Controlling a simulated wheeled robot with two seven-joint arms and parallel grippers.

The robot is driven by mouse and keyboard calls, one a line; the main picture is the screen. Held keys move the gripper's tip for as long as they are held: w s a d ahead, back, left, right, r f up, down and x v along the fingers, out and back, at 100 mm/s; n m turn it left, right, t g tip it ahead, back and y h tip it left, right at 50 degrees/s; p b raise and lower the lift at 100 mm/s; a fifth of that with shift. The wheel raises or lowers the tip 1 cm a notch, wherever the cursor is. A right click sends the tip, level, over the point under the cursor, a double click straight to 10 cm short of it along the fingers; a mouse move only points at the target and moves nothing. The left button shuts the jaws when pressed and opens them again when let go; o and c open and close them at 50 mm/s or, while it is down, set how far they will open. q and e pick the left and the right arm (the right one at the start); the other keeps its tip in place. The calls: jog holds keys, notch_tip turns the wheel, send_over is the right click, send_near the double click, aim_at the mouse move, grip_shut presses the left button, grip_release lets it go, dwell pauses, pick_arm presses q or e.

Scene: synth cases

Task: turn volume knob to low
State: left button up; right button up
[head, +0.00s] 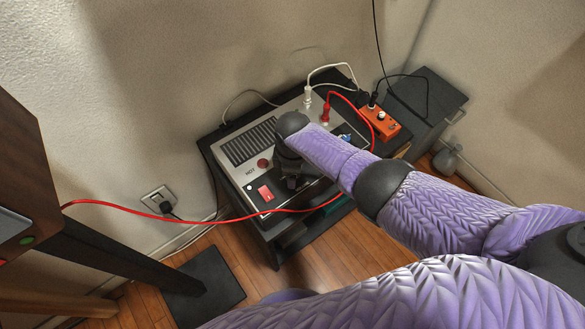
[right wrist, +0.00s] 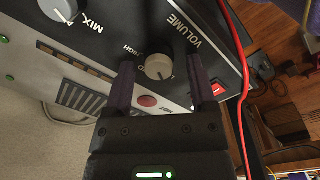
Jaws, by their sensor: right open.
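The volume knob (right wrist: 158,67) is a round, pale knob on the black panel of a grey and black device (head: 243,176). In the right wrist view the word VOLUME is printed beside it and HIGH to its left. A small dark mark shows near the knob's lower edge. My right gripper (right wrist: 160,64) is open, with one finger on each side of the knob. I see gaps between fingers and knob; whether a finger touches the panel I cannot tell. In the head view my right gripper (head: 291,182) hides the knob. My left gripper is not in view.
A MIX knob (right wrist: 58,9), a red switch (head: 265,193) and a red HOT button (head: 263,163) are on the device. A red cable (right wrist: 240,90) passes close to my right gripper. An orange box (head: 381,124) stands behind right.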

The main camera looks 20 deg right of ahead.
notch_tip(320, 180, up, 5)
jog(key=p, duration=0.3)
jog(key=shift+p, duration=0.4)
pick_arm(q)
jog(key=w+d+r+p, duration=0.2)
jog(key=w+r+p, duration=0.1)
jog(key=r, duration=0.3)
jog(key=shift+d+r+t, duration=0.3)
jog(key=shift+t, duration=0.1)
pick_arm(e)
jog(key=r, duration=0.5)
jog(key=shift+s, duration=0.2)
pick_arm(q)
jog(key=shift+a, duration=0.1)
